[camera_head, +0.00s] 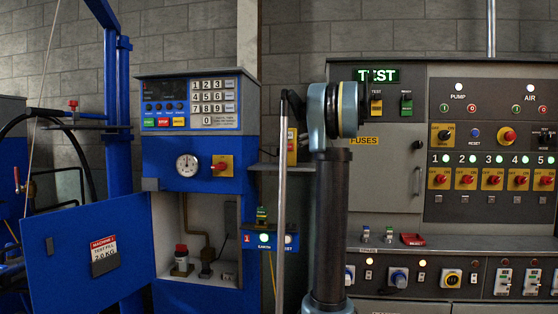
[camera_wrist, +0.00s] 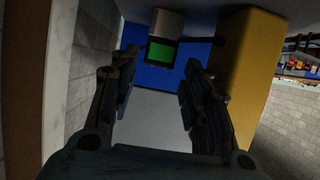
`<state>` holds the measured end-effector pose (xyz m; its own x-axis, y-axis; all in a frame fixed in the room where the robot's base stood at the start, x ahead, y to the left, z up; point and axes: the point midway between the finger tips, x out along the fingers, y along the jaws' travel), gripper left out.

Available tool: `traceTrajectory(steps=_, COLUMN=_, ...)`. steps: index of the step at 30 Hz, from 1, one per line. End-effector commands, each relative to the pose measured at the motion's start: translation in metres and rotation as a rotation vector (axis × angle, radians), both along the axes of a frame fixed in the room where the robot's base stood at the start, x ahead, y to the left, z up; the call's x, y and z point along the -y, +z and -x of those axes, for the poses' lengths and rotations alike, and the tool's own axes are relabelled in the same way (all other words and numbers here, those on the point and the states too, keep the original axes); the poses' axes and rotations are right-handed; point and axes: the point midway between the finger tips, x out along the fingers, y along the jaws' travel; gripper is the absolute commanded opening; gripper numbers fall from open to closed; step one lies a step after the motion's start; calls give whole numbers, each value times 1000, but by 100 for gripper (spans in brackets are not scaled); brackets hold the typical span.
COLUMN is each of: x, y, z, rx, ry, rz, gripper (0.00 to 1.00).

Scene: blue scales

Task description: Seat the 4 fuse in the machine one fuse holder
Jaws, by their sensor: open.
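In the head view, a small green-and-yellow piece (camera_head: 262,214), possibly a fuse, stands upright above a blue panel marked 1 (camera_head: 271,241) with a lit green lamp. Its number is too small to read, and I cannot tell whether it sits in a holder. My gripper (camera_wrist: 156,88) is open in the wrist view, with nothing between its fingertips. Beyond the fingers, a green square face (camera_wrist: 159,52) in a dark frame stands before a blue surface; I cannot tell what it is. In the head view, my arm hides the gripper.
The blue machine (camera_head: 188,125) has its lower door (camera_head: 88,250) swung open to the left. A grey cabinet labelled FUSES (camera_head: 376,180) is at right. Small pieces (camera_head: 365,234) and a red tray (camera_head: 413,239) lie on its ledge. A yellow block (camera_wrist: 246,65) is close right of the fingers.

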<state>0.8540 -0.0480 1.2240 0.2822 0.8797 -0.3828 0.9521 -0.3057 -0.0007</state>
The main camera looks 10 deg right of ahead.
Motion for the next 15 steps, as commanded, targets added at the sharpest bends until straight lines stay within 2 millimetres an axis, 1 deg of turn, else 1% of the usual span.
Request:
traceTrajectory(steps=8, x=-12, y=-4, z=-4, rx=0, ry=0, rz=0, gripper=43)
traceTrajectory(steps=15, x=-41, y=-12, z=-15, rx=0, ry=2, rz=0, gripper=43)
